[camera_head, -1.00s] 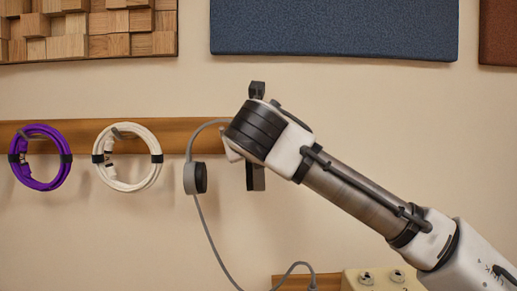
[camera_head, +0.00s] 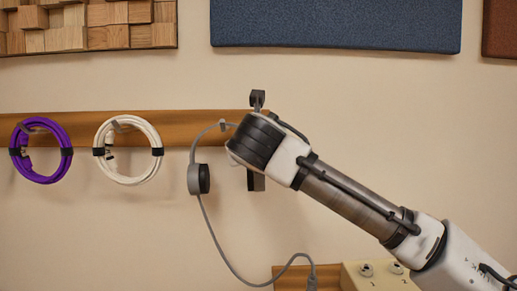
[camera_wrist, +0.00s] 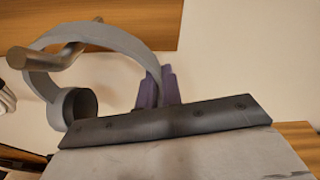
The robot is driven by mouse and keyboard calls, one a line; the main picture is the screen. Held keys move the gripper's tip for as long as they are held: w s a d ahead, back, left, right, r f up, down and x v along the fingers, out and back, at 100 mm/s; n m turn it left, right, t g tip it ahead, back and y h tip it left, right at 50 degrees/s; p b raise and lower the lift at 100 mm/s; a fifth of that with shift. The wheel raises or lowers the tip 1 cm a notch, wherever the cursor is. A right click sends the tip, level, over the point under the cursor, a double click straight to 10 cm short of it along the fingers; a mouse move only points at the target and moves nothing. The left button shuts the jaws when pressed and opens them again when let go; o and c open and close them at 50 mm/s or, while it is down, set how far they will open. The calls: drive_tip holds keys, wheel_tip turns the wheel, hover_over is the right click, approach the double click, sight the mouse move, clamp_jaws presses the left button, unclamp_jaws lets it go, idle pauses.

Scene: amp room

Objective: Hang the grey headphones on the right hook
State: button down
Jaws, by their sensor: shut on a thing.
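The grey headphones (camera_head: 198,178) hang in front of the wall, left of my wrist in the head view. One ear cup and part of the band show there, with the cable hanging below. In the wrist view the grey band (camera_wrist: 95,33) arches across the metal right hook (camera_wrist: 38,54). I cannot tell whether the band rests on it. The hook also shows just left of my wrist in the head view (camera_head: 227,125). My gripper (camera_wrist: 158,88) is shut on the band; its purple-looking fingers are partly hidden behind the dark plate. The other ear cup is hidden.
A purple cable coil (camera_head: 64,155) and a white cable coil (camera_head: 157,155) hang on the wooden rail (camera_head: 82,122) to the left. A cream box with knobs (camera_head: 375,278) is at the bottom. The cable (camera_head: 218,243) runs down to a plug beside it. A blue panel (camera_head: 335,28) is above.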

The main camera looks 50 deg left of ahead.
idle(0.3)
drive_tip(key=c, duration=1.5)
unclamp_jaws()
drive_tip(key=b+v, duration=0.2)
drive_tip(key=v, duration=1.2)
drive_tip(key=shift+w+a, duration=0.1)
